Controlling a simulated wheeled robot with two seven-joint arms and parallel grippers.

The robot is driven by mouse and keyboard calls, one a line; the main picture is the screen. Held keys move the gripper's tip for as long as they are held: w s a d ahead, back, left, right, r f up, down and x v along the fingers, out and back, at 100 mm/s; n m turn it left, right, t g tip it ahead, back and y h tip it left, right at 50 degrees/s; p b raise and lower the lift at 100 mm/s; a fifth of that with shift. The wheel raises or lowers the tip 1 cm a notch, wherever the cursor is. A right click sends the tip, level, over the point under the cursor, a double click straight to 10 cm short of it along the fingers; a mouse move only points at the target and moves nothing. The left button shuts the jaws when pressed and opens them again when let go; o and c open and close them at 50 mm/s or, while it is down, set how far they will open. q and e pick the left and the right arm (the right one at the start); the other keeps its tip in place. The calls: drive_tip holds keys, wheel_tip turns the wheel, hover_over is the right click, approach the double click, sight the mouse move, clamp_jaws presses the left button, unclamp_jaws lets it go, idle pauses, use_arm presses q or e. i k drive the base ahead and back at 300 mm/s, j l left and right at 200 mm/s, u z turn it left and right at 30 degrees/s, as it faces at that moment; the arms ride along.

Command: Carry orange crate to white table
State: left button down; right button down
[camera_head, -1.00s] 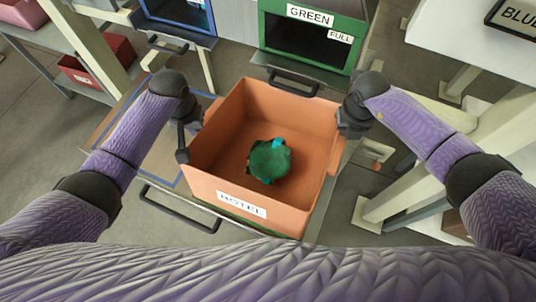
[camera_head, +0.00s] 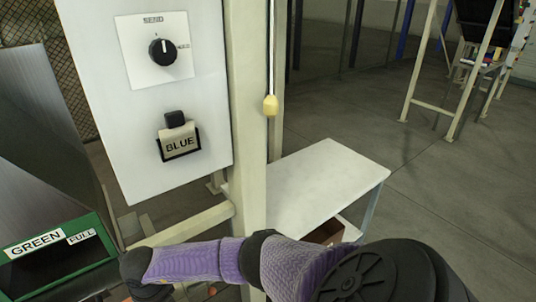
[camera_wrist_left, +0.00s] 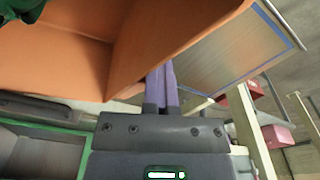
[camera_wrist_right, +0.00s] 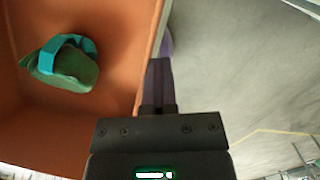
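The orange crate shows in the left wrist view (camera_wrist_left: 60,60) and the right wrist view (camera_wrist_right: 120,30). It is out of the head view. A green bag with a teal strap (camera_wrist_right: 70,65) lies inside it. My left gripper (camera_wrist_left: 163,90) is at one side wall of the crate, its fingers close together on the wall. My right gripper (camera_wrist_right: 158,85) is likewise at the opposite wall; the inner fingers are partly hidden. The white table (camera_head: 325,180) stands in the middle of the head view, behind a cream post, with a clear top.
A cream post (camera_head: 245,110) and a white panel (camera_head: 150,100) with a dial and a BLUE sign stand left of the table. A green bin labelled GREEN (camera_head: 55,265) is at lower left. A yellow pull handle (camera_head: 270,105) hangs beside the post. Open floor (camera_head: 450,190) lies right.

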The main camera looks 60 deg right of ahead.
sight(317, 183)
drive_tip(key=k, duration=0.5)
drive_tip(key=k+l+z, duration=0.1)
drive_tip(key=z, duration=0.15)
drive_tip(key=l+z, duration=0.6)
drive_tip(key=z, duration=0.15)
drive_tip(key=i+l+z, duration=0.1)
drive_tip(key=l+z, duration=0.15)
drive_tip(key=z, duration=0.15)
drive_tip(key=i+l+z, duration=0.1)
drive_tip(key=l+z, duration=0.15)
drive_tip(key=z, duration=0.2)
drive_tip(key=i+l+z, duration=0.15)
drive_tip(key=z, duration=0.2)
drive_tip(key=i+l+z, duration=0.1)
drive_tip(key=i+z, duration=0.25)
drive_tip(key=i+u, duration=0.65)
drive_tip(key=u, duration=0.2)
drive_tip(key=i+l+u, duration=0.1)
drive_tip(key=u, duration=0.4)
drive_tip(key=i, duration=0.65)
